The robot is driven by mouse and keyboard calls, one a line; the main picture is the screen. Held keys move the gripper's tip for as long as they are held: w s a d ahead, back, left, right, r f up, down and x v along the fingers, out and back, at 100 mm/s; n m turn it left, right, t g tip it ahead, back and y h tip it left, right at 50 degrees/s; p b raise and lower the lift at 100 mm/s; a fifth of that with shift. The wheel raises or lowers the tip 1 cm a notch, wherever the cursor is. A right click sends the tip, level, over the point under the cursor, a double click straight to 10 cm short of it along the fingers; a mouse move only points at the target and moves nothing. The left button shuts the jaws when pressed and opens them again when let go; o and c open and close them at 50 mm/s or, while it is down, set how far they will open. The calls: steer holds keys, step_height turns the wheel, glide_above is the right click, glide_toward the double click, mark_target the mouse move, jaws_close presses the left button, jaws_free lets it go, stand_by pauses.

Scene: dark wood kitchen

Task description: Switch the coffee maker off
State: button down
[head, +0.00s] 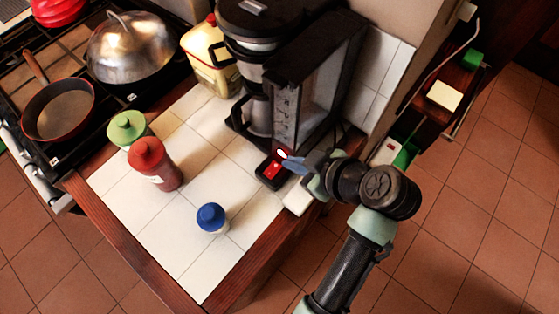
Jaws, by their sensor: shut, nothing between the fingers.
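The coffee maker (318,75) is a tall black machine at the back right of the white-tiled counter, with its carafe (256,115) in place. At its front foot is a black base with a red switch (271,169) and a small bright spot beside it. My gripper (284,161) is shut, with its tips at or just over the switch area from the right. I cannot tell whether the tips touch the switch, and they hide part of it.
A green-capped bottle (127,130), a red bottle (155,164) and a blue-capped jar (211,218) stand on the counter. A yellow jug (208,58) is behind. The stove with a pan (58,110) and domed pot (132,50) is left.

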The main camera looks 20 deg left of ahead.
mark_target(272, 165)
steer(key=p+x, duration=0.1)
steer(key=x, duration=0.5)
steer(key=shift+r, duration=0.15)
steer(key=f, duration=0.3)
steer(key=shift+w+f, duration=0.15)
steer(key=shift+w, duration=0.05)
steer(key=shift+w+f, duration=0.1)
steer(key=shift+f, duration=0.45)
steer(key=shift+f+b, duration=0.3)
steer(key=shift+f, duration=0.05)
steer(key=shift+r, duration=0.1)
